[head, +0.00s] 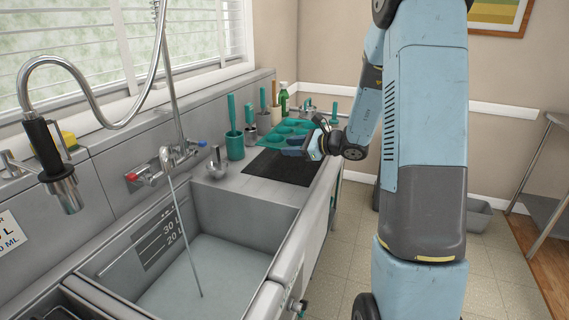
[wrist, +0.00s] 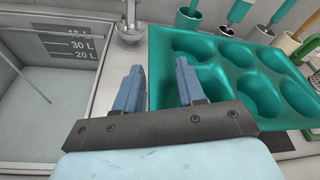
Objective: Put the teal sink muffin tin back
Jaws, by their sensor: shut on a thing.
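The teal muffin tin (head: 283,132) is at the far end of the sink counter, beside the dark mat. In the wrist view the tin (wrist: 238,82) fills the upper right, with its cups facing up. My gripper (head: 294,151) is at the tin's near edge. In the wrist view the blue fingers of my gripper (wrist: 160,75) straddle the tin's left edge and are shut on it. I cannot tell whether the tin rests on the counter or hangs just above it.
A water-filled basin (head: 210,278) lies in front of the mat (head: 280,167). A teal holder (head: 235,145) and several teal-handled tools stand along the wall, with a green bottle (head: 284,98) behind. A faucet (head: 168,155) and hanging sprayer (head: 60,180) are at the left.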

